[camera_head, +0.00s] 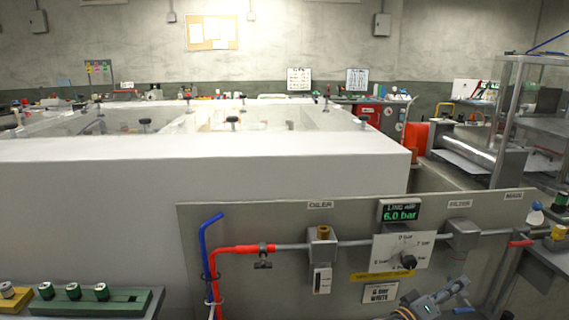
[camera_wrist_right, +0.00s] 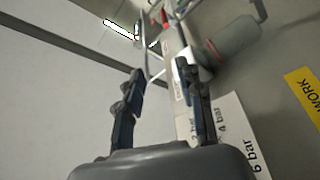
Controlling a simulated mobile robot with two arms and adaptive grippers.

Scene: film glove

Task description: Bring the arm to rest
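My right gripper (camera_head: 455,297) is low at the right of the head view, in front of the grey panel (camera_head: 340,219). In the right wrist view its two dark fingers (camera_wrist_right: 161,72) stand apart with nothing between them. The dial plate also shows in the right wrist view (camera_wrist_right: 237,138), beside the fingers. My left gripper is not in view.
The panel carries a pipe, an oiler (camera_head: 322,246), a filter (camera_head: 462,235) and a green display (camera_head: 400,213) reading 6.0 bar. A large white-walled enclosure (camera_head: 200,165) stands behind. A green holder (camera_head: 90,304) with several cylinders is at the lower left.

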